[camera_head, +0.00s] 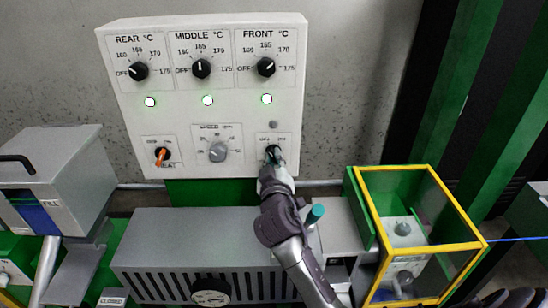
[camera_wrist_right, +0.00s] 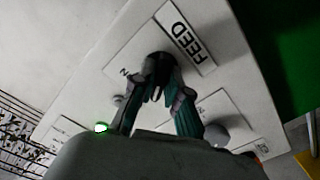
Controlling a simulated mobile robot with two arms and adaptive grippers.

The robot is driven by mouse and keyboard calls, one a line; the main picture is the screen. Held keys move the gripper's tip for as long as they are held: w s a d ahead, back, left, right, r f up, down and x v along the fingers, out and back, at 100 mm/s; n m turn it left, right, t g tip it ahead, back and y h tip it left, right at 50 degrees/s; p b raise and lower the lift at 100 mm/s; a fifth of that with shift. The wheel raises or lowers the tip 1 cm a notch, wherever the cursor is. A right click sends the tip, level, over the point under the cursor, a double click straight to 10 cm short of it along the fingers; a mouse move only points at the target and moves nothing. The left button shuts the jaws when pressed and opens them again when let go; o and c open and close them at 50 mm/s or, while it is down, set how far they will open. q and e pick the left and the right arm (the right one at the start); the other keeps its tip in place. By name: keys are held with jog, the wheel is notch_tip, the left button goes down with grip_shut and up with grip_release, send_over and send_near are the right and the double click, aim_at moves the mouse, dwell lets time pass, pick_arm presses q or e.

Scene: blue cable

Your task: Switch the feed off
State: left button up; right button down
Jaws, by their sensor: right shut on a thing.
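The white control panel (camera_head: 240,110) stands upright at the back. The feed switch is a black knob (camera_head: 272,149) at its lower right, largely covered by my right gripper (camera_head: 273,157). In the right wrist view, the knob (camera_wrist_right: 158,66) sits beside a label reading FEED (camera_wrist_right: 185,38). The two fingers of my right gripper (camera_wrist_right: 158,90) are closed around the knob, one on each side. Which position the knob points to is hidden by the fingers. A small lamp (camera_head: 273,125) above the switch looks grey and unlit. My left gripper is not in view.
The orange heat switch (camera_head: 162,156) and grey speed dial (camera_head: 218,152) are left of the feed switch. Three temperature knobs sit above three green lamps. A grey slotted housing (camera_head: 200,240) lies below, and a yellow-framed guard box (camera_head: 420,230) stands right of my arm.

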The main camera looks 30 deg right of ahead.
aim_at(273, 117)
jog(key=c, duration=1.2)
grip_release()
notch_tip(273, 117, up, 10)
jog(key=shift+r, duration=0.1)
